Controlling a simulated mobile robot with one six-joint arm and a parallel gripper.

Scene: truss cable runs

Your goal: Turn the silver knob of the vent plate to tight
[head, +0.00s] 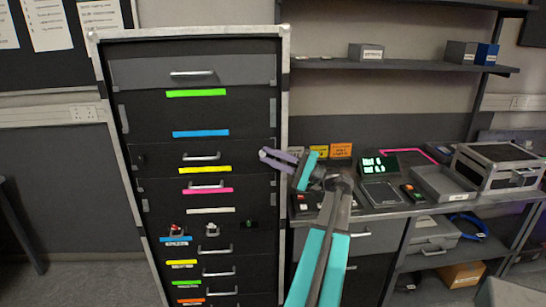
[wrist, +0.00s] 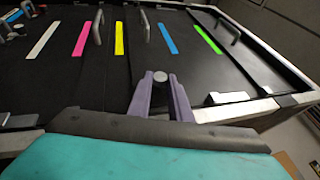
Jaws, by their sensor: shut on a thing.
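My gripper (head: 266,156) is at the right side of the black rack, level with a dark panel (head: 170,158) that has a bar handle and a yellow strip. In the wrist view my two purple fingers (wrist: 161,80) are closed around a small round silver knob (wrist: 160,77). The knob shows as a pale disc between the fingertips, and its sides are hidden by them. I see no mark that tells how far it is turned. I cannot read a label naming the vent plate.
The rack's pale right frame post (head: 284,100) stands close to my gripper. Bar handles (head: 192,73) stick out from several panels. Small connectors (head: 212,229) sit lower on the rack.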

